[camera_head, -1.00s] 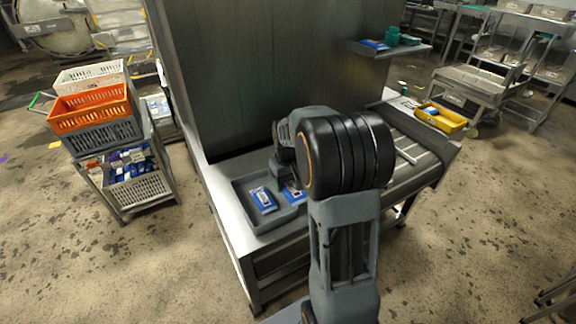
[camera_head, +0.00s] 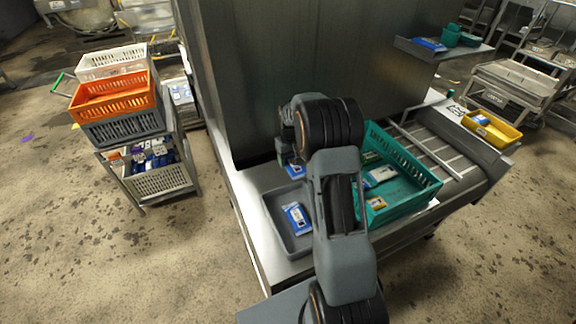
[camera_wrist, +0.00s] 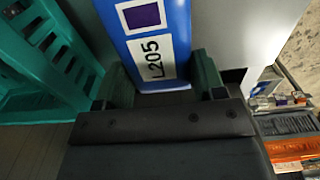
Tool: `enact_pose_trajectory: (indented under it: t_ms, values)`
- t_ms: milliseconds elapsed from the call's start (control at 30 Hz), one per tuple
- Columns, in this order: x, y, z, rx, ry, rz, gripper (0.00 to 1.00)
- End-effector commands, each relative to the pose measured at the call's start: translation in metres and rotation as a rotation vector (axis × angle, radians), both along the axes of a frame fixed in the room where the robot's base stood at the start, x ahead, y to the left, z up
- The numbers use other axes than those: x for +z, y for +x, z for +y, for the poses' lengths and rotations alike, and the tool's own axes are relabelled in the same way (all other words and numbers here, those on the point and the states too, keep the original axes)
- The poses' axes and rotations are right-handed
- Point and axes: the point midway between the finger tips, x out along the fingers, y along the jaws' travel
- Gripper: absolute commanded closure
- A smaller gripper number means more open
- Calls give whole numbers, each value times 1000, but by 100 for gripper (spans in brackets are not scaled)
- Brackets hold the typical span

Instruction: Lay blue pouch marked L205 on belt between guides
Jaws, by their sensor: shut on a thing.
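In the wrist view my gripper (camera_wrist: 160,82) is shut on the blue pouch marked L205 (camera_wrist: 170,22). Its white label with the code faces the camera. In the head view the held pouch (camera_head: 295,171) shows as a small blue patch below my gripper (camera_head: 285,157), behind the grey tray and left of the teal crate. My arm hides part of it. The belt (camera_head: 425,143) with its metal guide rails (camera_head: 430,151) lies to the right, beyond the teal crate, well apart from the pouch.
A grey tray (camera_head: 275,223) holds another blue pouch (camera_head: 297,217). A teal crate (camera_head: 412,198) with several pouches stands between tray and belt. A yellow bin (camera_head: 492,130) sits at the belt's far right. Stacked crates (camera_head: 115,98) stand left. A tall metal housing (camera_head: 265,70) rises behind.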

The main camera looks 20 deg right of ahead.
Motion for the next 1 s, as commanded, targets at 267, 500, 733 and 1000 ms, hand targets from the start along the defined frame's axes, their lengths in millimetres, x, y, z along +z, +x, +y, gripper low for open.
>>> enact_pose_trajectory:
  t_ms: [267, 500, 733, 1000]
  values:
    - [-41, 32, 1, 4, 1, 3, 62]
    - [-52, 41, 2, 4, 1, 3, 62]
    - [-77, 44, 2, 4, 1, 4, 62]
    - [-86, 45, 2, 5, 0, 1, 62]
